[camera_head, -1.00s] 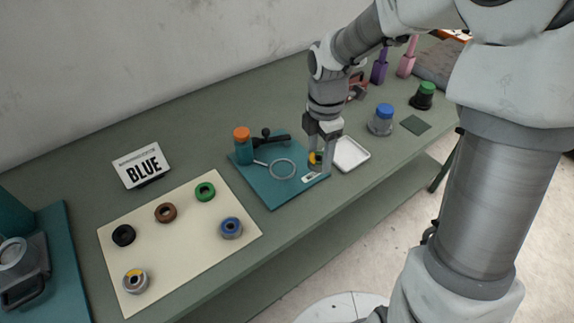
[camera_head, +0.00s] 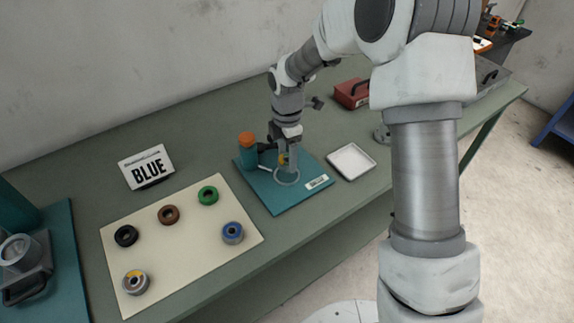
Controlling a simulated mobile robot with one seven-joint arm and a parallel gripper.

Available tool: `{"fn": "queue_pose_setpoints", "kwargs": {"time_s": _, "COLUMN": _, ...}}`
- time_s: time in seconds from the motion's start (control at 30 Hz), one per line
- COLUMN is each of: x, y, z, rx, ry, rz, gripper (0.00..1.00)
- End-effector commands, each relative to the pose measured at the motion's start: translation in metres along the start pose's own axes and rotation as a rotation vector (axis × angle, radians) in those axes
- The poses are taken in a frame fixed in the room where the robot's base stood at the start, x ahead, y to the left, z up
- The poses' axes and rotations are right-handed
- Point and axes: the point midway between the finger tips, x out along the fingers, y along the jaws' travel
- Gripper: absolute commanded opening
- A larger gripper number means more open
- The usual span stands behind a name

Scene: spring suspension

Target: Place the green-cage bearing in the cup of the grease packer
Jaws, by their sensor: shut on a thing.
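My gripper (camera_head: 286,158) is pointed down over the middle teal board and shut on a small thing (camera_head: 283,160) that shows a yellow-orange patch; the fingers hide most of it. It is just above or in a pale ring (camera_head: 286,177); which, I cannot tell. A green ring-shaped piece (camera_head: 208,195) lies on the cream mat; I cannot tell whether it is a bearing or a seal. No bearing with a clearly green cage shows. At the left edge, a grey device with a clear cup (camera_head: 18,250), perhaps the grease packer, stands on a teal board, partly cut off.
The cream mat (camera_head: 190,262) also holds a black ring, a brown ring, a blue-centred bearing (camera_head: 232,232) and a yellow-marked bearing (camera_head: 136,282). An orange-capped bottle (camera_head: 247,150) stands beside my gripper. A white tray (camera_head: 351,161) is empty. A "BLUE" sign (camera_head: 146,167) stands behind the mat.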

Motion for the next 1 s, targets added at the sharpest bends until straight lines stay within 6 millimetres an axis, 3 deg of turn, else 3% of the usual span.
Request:
{"fn": "queue_pose_setpoints", "kwargs": {"time_s": 0.33, "x": 0.039, "y": 0.001, "z": -0.001, "rx": 0.000, "ry": 0.000, "rz": -0.001, "gripper": 0.00}}
{"fn": "queue_pose_setpoints", "kwargs": {"time_s": 0.7, "x": 0.044, "y": 0.001, "z": 0.000, "rx": 0.001, "ry": 0.000, "rz": 0.000, "gripper": 0.00}}
{"fn": "queue_pose_setpoints", "kwargs": {"time_s": 0.73, "x": 0.045, "y": 0.001, "z": -0.001, "rx": 0.001, "ry": 0.000, "rz": 0.000, "gripper": 0.65}}
{"fn": "queue_pose_setpoints", "kwargs": {"time_s": 0.9, "x": 0.043, "y": 0.001, "z": -0.001, "rx": 0.001, "ry": 0.000, "rz": 0.000, "gripper": 0.94}}
{"fn": "queue_pose_setpoints", "kwargs": {"time_s": 1.0, "x": 0.043, "y": 0.001, "z": -0.001, "rx": 0.000, "ry": 0.000, "rz": 0.000, "gripper": 0.94}}
